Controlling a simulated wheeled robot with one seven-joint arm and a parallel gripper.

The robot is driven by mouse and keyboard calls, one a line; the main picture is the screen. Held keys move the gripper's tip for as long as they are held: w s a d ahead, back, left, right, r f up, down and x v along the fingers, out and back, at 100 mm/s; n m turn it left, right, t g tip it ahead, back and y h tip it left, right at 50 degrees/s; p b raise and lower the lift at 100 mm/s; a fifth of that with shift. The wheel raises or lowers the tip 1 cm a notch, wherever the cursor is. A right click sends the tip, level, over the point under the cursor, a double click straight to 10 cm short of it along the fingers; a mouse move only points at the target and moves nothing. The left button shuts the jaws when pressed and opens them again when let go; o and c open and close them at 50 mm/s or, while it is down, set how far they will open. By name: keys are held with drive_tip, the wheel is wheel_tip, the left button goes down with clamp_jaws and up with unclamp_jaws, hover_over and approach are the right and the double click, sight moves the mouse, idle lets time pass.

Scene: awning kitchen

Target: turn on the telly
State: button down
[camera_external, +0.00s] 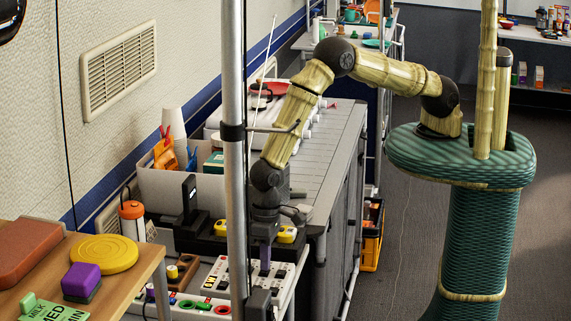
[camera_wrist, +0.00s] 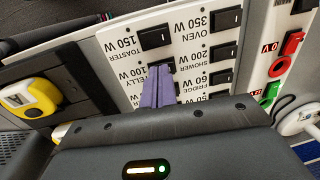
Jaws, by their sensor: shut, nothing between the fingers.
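A white switch panel (camera_external: 283,271) lies on the grey counter, and it fills the middle of the wrist view (camera_wrist: 178,50). Its labels read upside down there. The TELLY 100 W label is partly covered by my purple fingers. The black telly switch (camera_wrist: 153,66) beside it is mostly hidden behind the fingertips, so I cannot tell its position. My gripper (camera_wrist: 160,70) is shut and empty, pointing down at that switch. I cannot tell whether it touches.
Neighbouring switches are toaster (camera_wrist: 155,37), oven (camera_wrist: 228,18), shower (camera_wrist: 222,50) and fridge (camera_wrist: 221,77). A yellow device (camera_wrist: 28,97) and a panel with red and green sockets (camera_wrist: 288,44) flank them. A vertical pole (camera_external: 234,150) stands in front.

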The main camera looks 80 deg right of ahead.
drive_tip(key=shift+r, duration=0.2)
drive_tip(key=r+p, duration=0.1)
drive_tip(key=r, duration=0.1)
drive_tip(key=r+p, duration=0.1)
drive_tip(key=r, duration=0.1)
drive_tip(key=shift+d+p, duration=0.25)
drive_tip(key=shift+p, duration=0.05)
wheel_tip(320, 180, up, 10)
drive_tip(key=d+b, duration=0.1)
drive_tip(key=b, duration=0.2)
drive_tip(key=shift+d+f, duration=0.15)
drive_tip(key=shift+f, duration=0.05)
drive_tip(key=shift+a+r+b, duration=0.1)
drive_tip(key=shift+a+b, duration=0.7)
drive_tip(key=shift+b, duration=0.05)
